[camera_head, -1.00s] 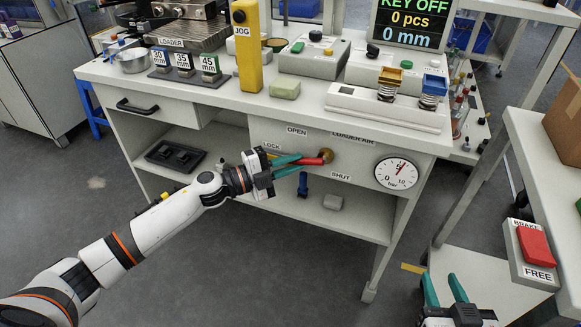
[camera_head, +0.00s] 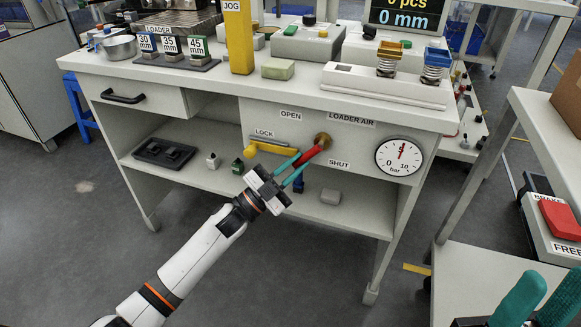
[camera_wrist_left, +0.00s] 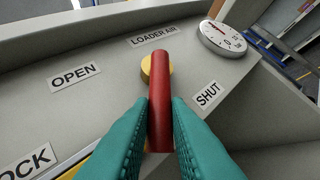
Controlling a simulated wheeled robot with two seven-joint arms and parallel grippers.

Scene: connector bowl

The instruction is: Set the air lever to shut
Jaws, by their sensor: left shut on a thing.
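The red air lever (camera_head: 309,155) sits on a brass pivot (camera_head: 323,139) on the bench's front panel. It points down and left, between the OPEN label (camera_head: 291,115) and the SHUT label (camera_head: 339,163), toward the lower side. My left gripper (camera_head: 300,164) is shut on the lever, with its teal fingers on both sides of it. In the left wrist view the red lever (camera_wrist_left: 160,100) lies between the fingers, and the SHUT label (camera_wrist_left: 208,94) is to their right. My right gripper (camera_head: 537,300) is at the lower right, its fingers apart, partly cut off by the frame.
A yellow lock bar (camera_head: 278,147) is left of the lever. A pressure gauge (camera_head: 399,157) is to the right, its needle near upright. A shelf (camera_head: 225,180) with a black tray (camera_head: 164,152) and small items lies below. A side table with a red brake button (camera_head: 560,219) stands right.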

